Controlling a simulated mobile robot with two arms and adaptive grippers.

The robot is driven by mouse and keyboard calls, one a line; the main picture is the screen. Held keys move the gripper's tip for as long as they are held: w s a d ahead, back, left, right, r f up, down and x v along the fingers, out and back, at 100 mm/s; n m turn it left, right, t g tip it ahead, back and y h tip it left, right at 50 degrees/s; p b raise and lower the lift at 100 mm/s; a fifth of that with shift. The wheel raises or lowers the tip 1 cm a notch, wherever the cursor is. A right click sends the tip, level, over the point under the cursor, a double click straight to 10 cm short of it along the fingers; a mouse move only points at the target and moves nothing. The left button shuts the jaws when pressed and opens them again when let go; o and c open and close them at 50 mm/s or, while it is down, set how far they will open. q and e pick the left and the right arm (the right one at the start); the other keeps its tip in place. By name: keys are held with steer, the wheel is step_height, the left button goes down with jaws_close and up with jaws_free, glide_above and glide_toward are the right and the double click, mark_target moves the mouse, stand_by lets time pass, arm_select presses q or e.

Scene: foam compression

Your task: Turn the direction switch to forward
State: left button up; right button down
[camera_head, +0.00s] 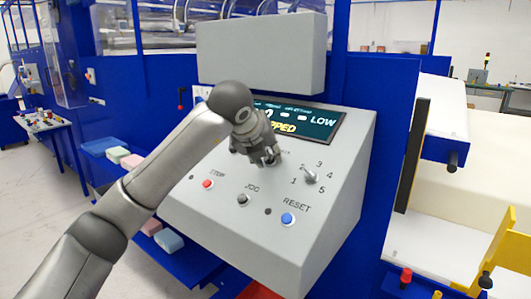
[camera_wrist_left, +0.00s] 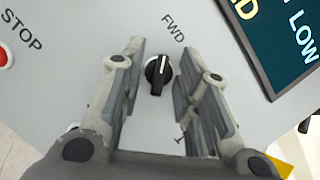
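The direction switch (camera_wrist_left: 158,72) is a round black knob with a white pointer line on the grey control panel (camera_head: 330,215). In the left wrist view its pointer stands roughly up the picture, and the label FWD (camera_wrist_left: 173,28) is printed above and slightly right of it. My left gripper (camera_head: 266,160) is at the panel just below the display. In the left wrist view its two fingers (camera_wrist_left: 160,58) are spread, one on each side of the knob, with gaps visible. In the head view the gripper largely hides the switch. My right gripper is in neither view.
The panel also carries a red STOP button (camera_head: 208,184), a dark JOG button (camera_head: 243,199), a blue RESET button (camera_head: 288,218) and a numbered selector (camera_head: 310,176). The display (camera_head: 315,125) reads LOW. Colored foam blocks (camera_head: 168,240) lie on a blue shelf at left.

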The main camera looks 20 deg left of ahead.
arm_select(q)
steer(key=v, duration=1.2)
steer(key=shift+d, duration=0.1)
